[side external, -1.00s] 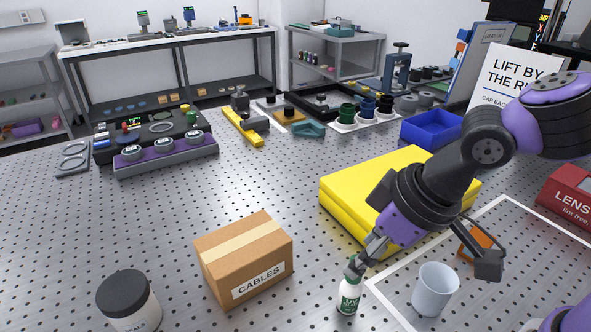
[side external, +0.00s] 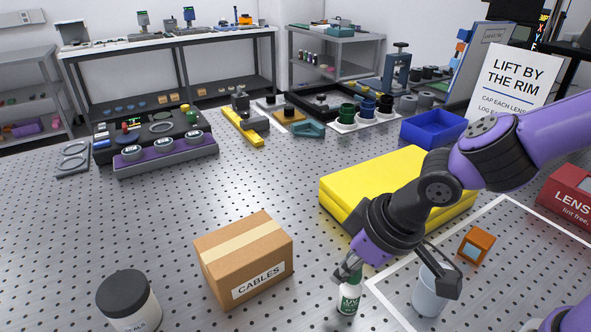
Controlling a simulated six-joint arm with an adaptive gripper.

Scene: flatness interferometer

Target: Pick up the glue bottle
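The glue bottle (side external: 348,299), a small white bottle with a green label, stands upright on the perforated table at the lower middle. Its top is partly covered by the left finger of my gripper (side external: 401,274). My gripper is wide open and tilted downward. Its left finger is at the bottle's top, and its right finger is in front of a translucent white cup (side external: 427,303). Whether the left finger touches the bottle I cannot tell. Nothing is held between the fingers.
A cardboard box marked CABLES (side external: 243,262) stands left of the bottle. A yellow block (side external: 372,184) lies behind my gripper. An orange cube (side external: 476,246) is right of the cup, inside a white outline. A dark-lidded jar (side external: 128,300) stands front left.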

